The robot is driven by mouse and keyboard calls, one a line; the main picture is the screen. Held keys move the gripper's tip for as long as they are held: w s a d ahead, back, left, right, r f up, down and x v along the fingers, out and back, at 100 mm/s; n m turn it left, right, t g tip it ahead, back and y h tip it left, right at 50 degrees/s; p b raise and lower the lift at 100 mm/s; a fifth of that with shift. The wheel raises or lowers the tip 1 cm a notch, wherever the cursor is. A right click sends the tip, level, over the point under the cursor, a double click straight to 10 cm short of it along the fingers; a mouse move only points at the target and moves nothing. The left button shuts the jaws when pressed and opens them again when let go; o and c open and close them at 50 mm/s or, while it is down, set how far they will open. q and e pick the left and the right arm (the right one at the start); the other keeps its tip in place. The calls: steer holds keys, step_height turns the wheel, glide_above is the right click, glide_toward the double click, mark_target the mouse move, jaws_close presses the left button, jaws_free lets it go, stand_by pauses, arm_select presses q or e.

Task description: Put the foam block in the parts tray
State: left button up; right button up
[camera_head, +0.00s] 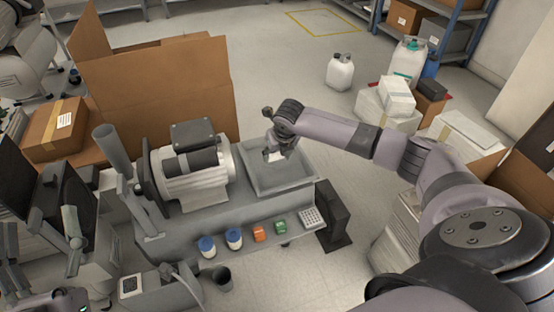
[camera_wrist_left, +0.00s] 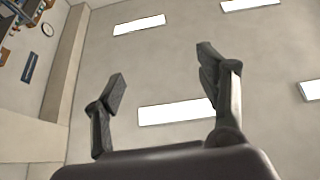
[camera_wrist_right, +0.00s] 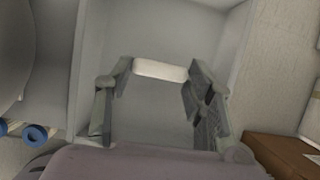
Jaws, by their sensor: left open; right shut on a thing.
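The foam block is a small white block that shows in the head view (camera_head: 275,156) and between my fingertips in the right wrist view (camera_wrist_right: 160,70). My right gripper (camera_head: 277,148) is shut on it; its fingers also show in the right wrist view (camera_wrist_right: 158,82). They hold the block over the grey parts tray (camera_head: 292,186), whose walls and floor (camera_wrist_right: 150,115) show around it. I cannot tell whether the block touches the tray floor.
A motor-like compressor (camera_head: 190,165) stands just left of the tray. Blue-topped jars (camera_head: 233,238), an orange block (camera_head: 259,233), a green block (camera_head: 280,227) and a keypad-like piece (camera_head: 313,218) line the bench front. A cardboard box (camera_head: 180,85) stands behind.

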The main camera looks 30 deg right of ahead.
steer(key=shift+f, duration=0.95)
steer(key=shift+f+b, duration=0.15)
steer(key=shift+b, duration=0.15)
arm_select(q)
steer(key=s+r+t, duration=0.2)
steer(key=r, duration=0.1)
steer(key=shift+s+a+h, duration=0.1)
steer(key=shift+h, duration=0.2)
arm_select(e)
steer(key=o, duration=0.7)
steer(key=shift+f, duration=0.1)
arm_select(q)
steer(key=shift+f, duration=0.1)
